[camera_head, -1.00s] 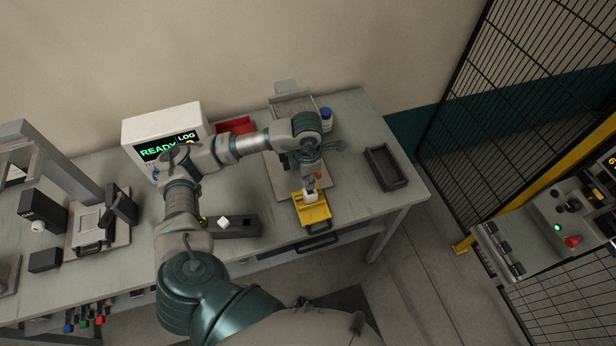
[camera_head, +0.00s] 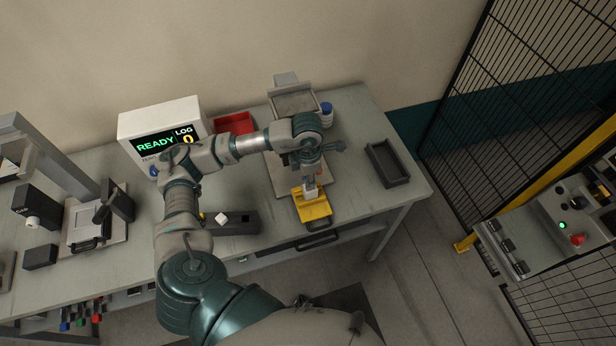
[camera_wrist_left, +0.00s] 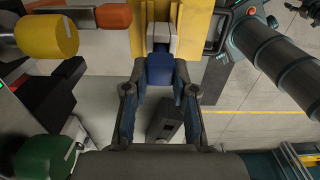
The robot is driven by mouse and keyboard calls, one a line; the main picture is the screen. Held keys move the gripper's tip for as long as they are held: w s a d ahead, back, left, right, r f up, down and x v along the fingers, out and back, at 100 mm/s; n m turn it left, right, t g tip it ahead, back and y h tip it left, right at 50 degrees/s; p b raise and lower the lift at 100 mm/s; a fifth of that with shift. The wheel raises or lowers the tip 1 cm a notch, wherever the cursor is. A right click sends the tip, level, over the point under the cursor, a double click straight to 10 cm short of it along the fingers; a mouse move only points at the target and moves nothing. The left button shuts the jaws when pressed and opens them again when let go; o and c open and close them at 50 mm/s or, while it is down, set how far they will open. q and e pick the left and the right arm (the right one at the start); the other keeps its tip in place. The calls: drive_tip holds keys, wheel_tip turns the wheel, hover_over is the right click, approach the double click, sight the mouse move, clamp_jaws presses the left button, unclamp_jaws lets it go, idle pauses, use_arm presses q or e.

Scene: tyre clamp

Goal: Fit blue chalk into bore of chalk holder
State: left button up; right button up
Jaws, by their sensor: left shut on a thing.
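My left gripper (camera_head: 311,180) reaches down over the front of the bench, right above a yellow fixture (camera_head: 316,210). In the left wrist view the left gripper (camera_wrist_left: 160,76) has its fingertips closed on a blue piece, the blue chalk (camera_wrist_left: 160,70). The chalk's far end meets a light grey block, seemingly the chalk holder (camera_wrist_left: 162,32), which sits on the yellow fixture (camera_wrist_left: 195,25). The pale block also shows in the head view (camera_head: 311,194). The bore is hidden, so I cannot tell how far the chalk is in. My right gripper is not in view.
A dark empty tray (camera_head: 388,164) lies right of the fixture. A dark block with a white cube (camera_head: 221,218) stands to its left. A red bin (camera_head: 234,123), a blue-capped bottle (camera_head: 326,114) and a READY display (camera_head: 163,143) stand behind. Yellow (camera_wrist_left: 46,36) and green (camera_wrist_left: 45,157) cylinders crowd the wrist view's left.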

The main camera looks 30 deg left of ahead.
use_arm(q)
drive_tip(key=shift+f+b, duration=0.4)
drive_tip(key=shift+f, duration=0.1)
drive_tip(key=shift+f+b, duration=0.6)
drive_tip(key=shift+f, duration=0.15)
drive_tip(key=o, duration=1)
wheel_tip(320, 180, up, 12)
drive_tip(key=shift+f, duration=0.1)
